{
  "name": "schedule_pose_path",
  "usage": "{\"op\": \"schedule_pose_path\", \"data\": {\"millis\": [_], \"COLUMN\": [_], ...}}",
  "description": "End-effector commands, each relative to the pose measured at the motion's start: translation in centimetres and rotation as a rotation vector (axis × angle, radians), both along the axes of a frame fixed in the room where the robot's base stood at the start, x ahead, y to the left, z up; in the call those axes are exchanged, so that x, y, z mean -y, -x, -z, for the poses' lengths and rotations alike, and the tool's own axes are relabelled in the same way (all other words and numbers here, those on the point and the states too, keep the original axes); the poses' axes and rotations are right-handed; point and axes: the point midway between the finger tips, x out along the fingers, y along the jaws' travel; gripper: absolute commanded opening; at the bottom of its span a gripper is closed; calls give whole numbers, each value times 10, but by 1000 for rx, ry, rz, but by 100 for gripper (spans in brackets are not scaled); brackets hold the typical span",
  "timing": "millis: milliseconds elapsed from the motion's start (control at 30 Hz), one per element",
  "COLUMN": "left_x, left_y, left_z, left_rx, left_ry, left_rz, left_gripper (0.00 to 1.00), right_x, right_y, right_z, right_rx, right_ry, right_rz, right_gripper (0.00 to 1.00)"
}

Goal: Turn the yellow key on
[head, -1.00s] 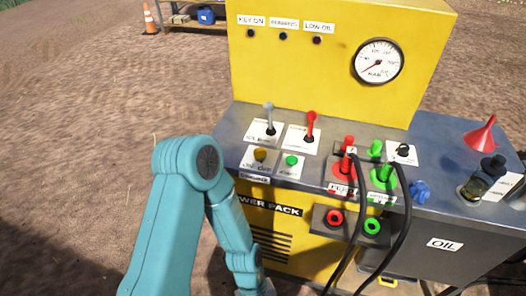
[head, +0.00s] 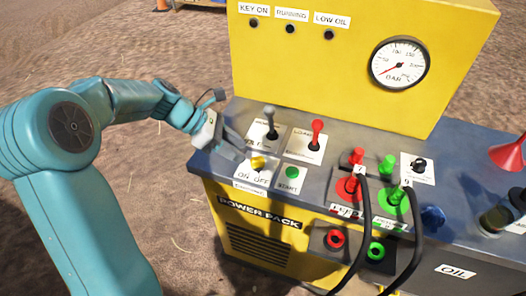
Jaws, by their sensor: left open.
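The yellow key (head: 258,162) sits on a white plate marked ON and OFF, near the front left of the power pack's grey top (head: 330,151). My left gripper (head: 238,150) is open at the left edge of the top, close to the key on its left side. Its jaws point toward the key and look apart from it; whether they touch is hard to tell. The KEY ON lamp (head: 254,23) on the yellow back panel looks dark. My right gripper is not in the view.
A grey lever (head: 270,122) and a red lever (head: 317,134) stand just behind the key. The green START button (head: 292,172) is to its right. Red and green hose couplings with black hoses (head: 364,230) lie farther right. Open ground is at the left.

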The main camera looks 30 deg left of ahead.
Motion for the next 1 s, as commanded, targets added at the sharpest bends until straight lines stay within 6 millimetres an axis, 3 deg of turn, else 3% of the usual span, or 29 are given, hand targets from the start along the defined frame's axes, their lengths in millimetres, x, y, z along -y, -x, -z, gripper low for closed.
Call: {"op": "schedule_pose_path", "data": {"millis": [33, 133, 233, 333, 467, 1000], "left_x": [-15, -36, -48, -51, -41, 21], "left_y": [3, 13, 22, 24, 17, -44], "left_z": [-13, -28, -35, -30, -16, 69], "left_rx": [27, 55, 64, 59, 56, 55], "left_ry": [-25, -60, -79, -80, -78, -80], "left_rz": [-38, -91, -128, -141, -139, -137], "left_gripper": [45, 45, 45, 45, 45, 45], "right_x": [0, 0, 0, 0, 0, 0], "right_y": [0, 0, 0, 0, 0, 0], "right_z": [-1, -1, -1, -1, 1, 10], "right_rx": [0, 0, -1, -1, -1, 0], "right_ry": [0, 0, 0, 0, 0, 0], "right_rz": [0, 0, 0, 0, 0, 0], "right_gripper": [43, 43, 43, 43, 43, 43]}}
